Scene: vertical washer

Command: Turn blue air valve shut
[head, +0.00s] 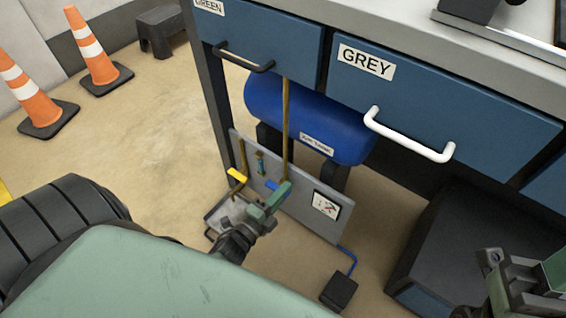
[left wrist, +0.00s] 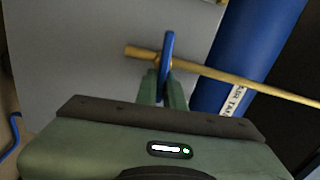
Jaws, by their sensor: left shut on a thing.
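The blue air valve (head: 271,184) is on the grey panel under the workbench, at the foot of a brass pipe (head: 286,130). In the left wrist view the blue handle (left wrist: 167,52) is seen nearly edge-on, crossing the brass pipe (left wrist: 225,76). My left gripper (head: 279,196) is at the valve; its fingers (left wrist: 164,90) are closed around the near end of the blue handle and hide that end. My right gripper (head: 510,275) is at the lower right, away from the valve, and its jaw opening is not clear.
A yellow valve handle (head: 237,176) is left of the blue one, and a gauge (head: 326,205) is to its right. The blue air tank (head: 310,120) is behind the panel. Drawers with a black handle (head: 243,58) and a white handle (head: 408,135) overhang it. Open floor lies left.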

